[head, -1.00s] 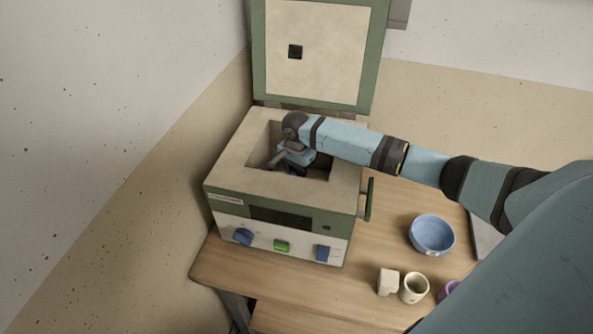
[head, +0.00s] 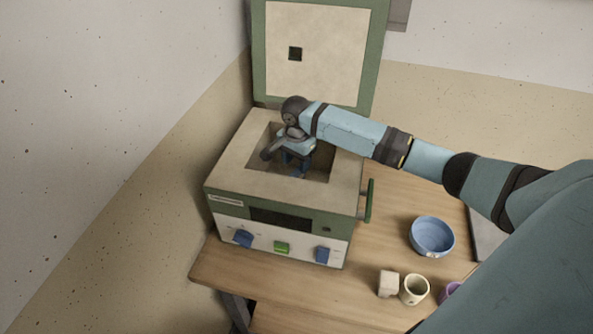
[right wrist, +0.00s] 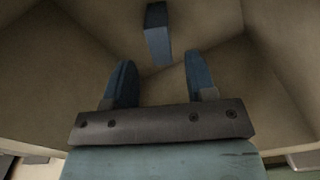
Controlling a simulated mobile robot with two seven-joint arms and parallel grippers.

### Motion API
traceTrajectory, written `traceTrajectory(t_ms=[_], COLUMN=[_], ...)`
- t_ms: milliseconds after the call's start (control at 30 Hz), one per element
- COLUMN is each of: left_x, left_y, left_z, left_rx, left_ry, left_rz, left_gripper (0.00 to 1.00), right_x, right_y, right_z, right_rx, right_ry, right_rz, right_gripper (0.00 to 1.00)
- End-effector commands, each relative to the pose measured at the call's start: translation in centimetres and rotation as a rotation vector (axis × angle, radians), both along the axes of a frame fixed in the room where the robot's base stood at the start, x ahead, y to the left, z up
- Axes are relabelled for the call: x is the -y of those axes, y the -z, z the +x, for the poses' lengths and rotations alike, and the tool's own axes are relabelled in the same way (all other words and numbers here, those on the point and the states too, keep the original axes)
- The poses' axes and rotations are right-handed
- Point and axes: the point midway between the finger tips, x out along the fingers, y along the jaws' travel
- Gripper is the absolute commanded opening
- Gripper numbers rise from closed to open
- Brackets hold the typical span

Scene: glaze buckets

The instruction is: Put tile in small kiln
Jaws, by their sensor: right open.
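The small kiln (head: 228,172) stands on the table with its square lid (head: 330,60) raised behind it and its top chamber open. My right gripper (head: 295,165) reaches down into that chamber from above. In the right wrist view its two blue fingers (right wrist: 160,85) are spread apart with nothing between them. A blue block, apparently the tile (right wrist: 158,38), shows inside the chamber beyond the fingertips, apart from both fingers. In the head view I cannot tell the tile from the blue fingers. My left gripper is not in view.
A blue bowl (head: 432,236), a small pale block (head: 388,284), a cream cup (head: 414,290) and a purple item (head: 449,291) stand on the table (head: 260,287) right of the kiln. A handle (head: 369,201) sticks out on the kiln's right side. A wall is close on the left.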

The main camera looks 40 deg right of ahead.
Motion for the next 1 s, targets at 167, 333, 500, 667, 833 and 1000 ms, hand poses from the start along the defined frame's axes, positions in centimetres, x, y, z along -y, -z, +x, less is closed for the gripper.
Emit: traceTrajectory(t_ms=[167, 333, 500, 667, 833, 1000], left_x=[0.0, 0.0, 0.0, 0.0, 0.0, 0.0], left_y=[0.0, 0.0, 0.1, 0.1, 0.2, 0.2], left_z=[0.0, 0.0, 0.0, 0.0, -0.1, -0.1], left_rx=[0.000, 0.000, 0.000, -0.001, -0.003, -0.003], left_ry=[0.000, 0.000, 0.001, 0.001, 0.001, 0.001], left_rz=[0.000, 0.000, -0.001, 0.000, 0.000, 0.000], left_gripper=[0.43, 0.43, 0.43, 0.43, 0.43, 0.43], right_x=[0.0, 0.0, 0.0, 0.0, 0.0, 0.0], right_y=[-4.0, -6.4, -7.3, -7.4, -7.4, -7.4], right_z=[0.1, 0.0, 0.0, 0.0, 0.0, 0.0], right_rx=[0.004, 0.001, 0.000, -0.001, 0.000, 0.000], right_ry=[0.000, -0.001, -0.001, 0.000, 0.000, 0.000], right_rz=[0.000, 0.000, 0.000, 0.000, 0.000, 0.000], right_gripper=[0.51, 0.51, 0.51, 0.51, 0.51, 0.51])
